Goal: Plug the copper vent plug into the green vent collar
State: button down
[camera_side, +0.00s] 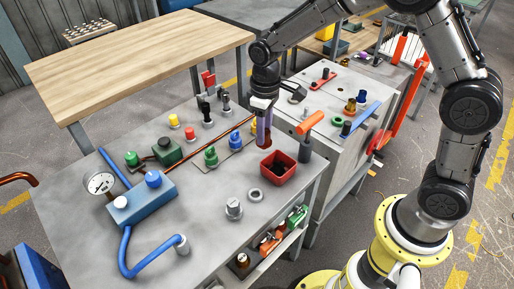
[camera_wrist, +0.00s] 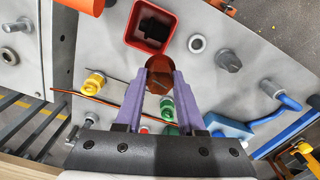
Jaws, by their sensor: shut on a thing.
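My gripper (camera_side: 263,132) is above the grey bench, its purple fingers pointing down. It is shut on the copper vent plug (camera_wrist: 159,75), whose brown-copper end shows between the fingertips in the wrist view. In the side view the plug is mostly hidden by the fingers, with a copper bit (camera_side: 263,143) below them. A green fitting (camera_side: 210,156), which looks like the green vent collar, stands on the bench to the left of my gripper.
A red square bin (camera_side: 279,168) stands just right of and nearer than the plug. A blue block with a gauge (camera_side: 146,196) and hose is at the front left. Yellow and red knobs (camera_side: 190,133) and dark posts stand behind. A grey capped fitting (camera_side: 234,208) stands near the front.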

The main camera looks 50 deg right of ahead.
jog(key=w+d+m, duration=0.2)
jog(key=d+m, duration=0.4)
jog(key=d, duration=1.7)
jog(key=s+d+m, duration=0.2)
jog(key=d, duration=0.5)
jog(key=s+d+m, duration=0.2)
jog(key=s+d, duration=0.1)
jog(key=d, duration=0.4)
notch_tip(320, 180, down, 5)
jog(key=shift+a+f, duration=0.1)
jog(key=shift+a, duration=0.05)
jog(key=shift+f, duration=2)
jog(key=shift+f, duration=1.25)
